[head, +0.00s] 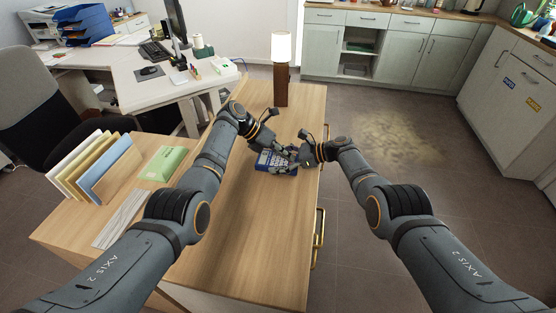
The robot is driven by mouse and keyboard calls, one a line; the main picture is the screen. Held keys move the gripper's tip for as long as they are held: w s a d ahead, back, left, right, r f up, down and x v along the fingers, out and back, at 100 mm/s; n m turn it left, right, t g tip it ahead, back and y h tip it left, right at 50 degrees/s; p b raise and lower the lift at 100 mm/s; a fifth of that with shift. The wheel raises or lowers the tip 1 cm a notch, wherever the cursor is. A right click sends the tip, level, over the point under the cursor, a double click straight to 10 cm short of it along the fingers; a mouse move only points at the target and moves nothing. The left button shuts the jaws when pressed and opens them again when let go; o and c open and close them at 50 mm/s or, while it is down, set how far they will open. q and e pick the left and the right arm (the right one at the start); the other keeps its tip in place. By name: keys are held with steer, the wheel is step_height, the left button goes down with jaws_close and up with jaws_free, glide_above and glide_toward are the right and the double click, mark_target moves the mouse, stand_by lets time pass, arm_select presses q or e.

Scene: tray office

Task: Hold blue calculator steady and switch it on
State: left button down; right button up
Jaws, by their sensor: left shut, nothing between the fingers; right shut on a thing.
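The blue calculator (268,159) lies on the wooden desktop near its right edge, with part of it hidden under my grippers. My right gripper (294,160) reaches in from the right and is shut on the calculator's right side. My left gripper (280,150) is shut and empty, with its fingers over the calculator's upper part, close to the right gripper. I cannot tell whether the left fingertips touch the keys. The calculator's display and switch are too small to make out.
A lamp (281,60) stands on the desktop behind the grippers. A file rack (95,170), a green box (163,164) and a grey striped board (121,218) sit at the left. The desktop in front of the calculator is clear. A white desk (115,80) stands behind.

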arm_select(q)
steer(key=shift+r, duration=2.95)
arm_select(e)
steer(key=o, duration=1.2)
steer(key=shift+c, duration=0.2)
